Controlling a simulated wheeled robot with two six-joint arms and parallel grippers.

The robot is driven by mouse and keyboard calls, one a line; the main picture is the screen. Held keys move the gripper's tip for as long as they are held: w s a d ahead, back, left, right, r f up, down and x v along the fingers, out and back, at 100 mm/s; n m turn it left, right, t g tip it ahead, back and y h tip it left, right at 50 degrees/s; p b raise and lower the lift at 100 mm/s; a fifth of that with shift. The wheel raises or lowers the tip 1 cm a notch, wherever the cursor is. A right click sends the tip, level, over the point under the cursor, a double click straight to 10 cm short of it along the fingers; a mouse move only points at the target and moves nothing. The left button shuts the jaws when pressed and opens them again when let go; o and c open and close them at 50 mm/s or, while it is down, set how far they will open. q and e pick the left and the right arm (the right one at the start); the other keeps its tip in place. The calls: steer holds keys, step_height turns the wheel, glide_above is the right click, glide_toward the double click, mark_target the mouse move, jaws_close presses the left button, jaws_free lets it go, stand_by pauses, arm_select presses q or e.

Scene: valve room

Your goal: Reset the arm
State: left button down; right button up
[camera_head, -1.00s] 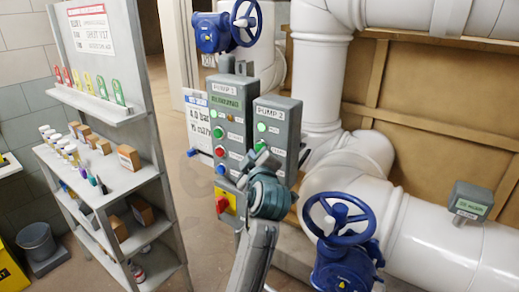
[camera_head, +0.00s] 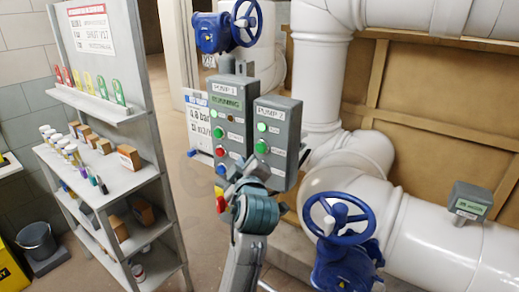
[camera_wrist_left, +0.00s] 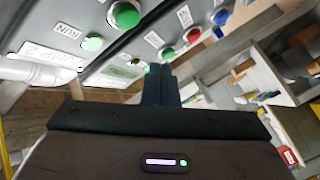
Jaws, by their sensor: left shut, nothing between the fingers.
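My left gripper (camera_head: 243,168) is in front of the lower part of the pump control boxes in the head view. Its fingers are shut and empty; the wrist view shows them together (camera_wrist_left: 160,86), pointing towards the box fronts. I cannot tell whether they touch a box. The PUMP 1 box (camera_head: 240,103) has a lit RUNNING display, with green, red and blue buttons below. The PUMP 2 box (camera_head: 282,113) stands to its right; its lower front is partly hidden by my gripper. My right gripper is not in view.
A blue handwheel valve (camera_head: 340,219) on white pipes is right of my arm. Another blue valve (camera_head: 222,30) is above the boxes. A grey shelf (camera_head: 115,175) with bottles and cartons stands left. A red-and-yellow switch (camera_head: 221,201) is partly hidden.

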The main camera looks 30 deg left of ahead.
arm_select(q)
steer(key=shift+w+f, duration=0.1)
steer(key=w+d+f+m+h, duration=0.1)
steer(key=w+f+m+h, duration=0.15)
steer(key=f, duration=0.45)
steer(key=w+d+f+m+h, duration=0.1)
steer(key=w+d+f+m, duration=0.2)
steer(key=f, duration=0.5)
step_height(320, 180, down, 26)
steer(key=s+d+m+g+h, duration=0.1)
steer(key=m+g+h, duration=0.2)
steer(key=m, duration=0.3)
steer(key=s+d+f+m+g+h, duration=0.1)
steer(key=s+f+m+g+h, duration=0.15)
steer(key=s+f, duration=1.1)
steer(key=s+f+m+g+h, duration=0.1)
steer(key=s+f+m+g, duration=0.15)
steer(key=s+f, duration=1.05)
steer(key=s+f+g, duration=0.1)
steer(key=s+f, duration=0.4)
steer(key=s, duration=0.4)
steer(key=s+a+f+m+g, duration=0.1)
steer(key=s+f, duration=0.4)
steer(key=s, duration=0.4)
steer(key=s+a+f+m+g, duration=0.1)
steer(key=s+f, duration=0.4)
steer(key=s, duration=0.4)
steer(key=shift+g, duration=0.4)
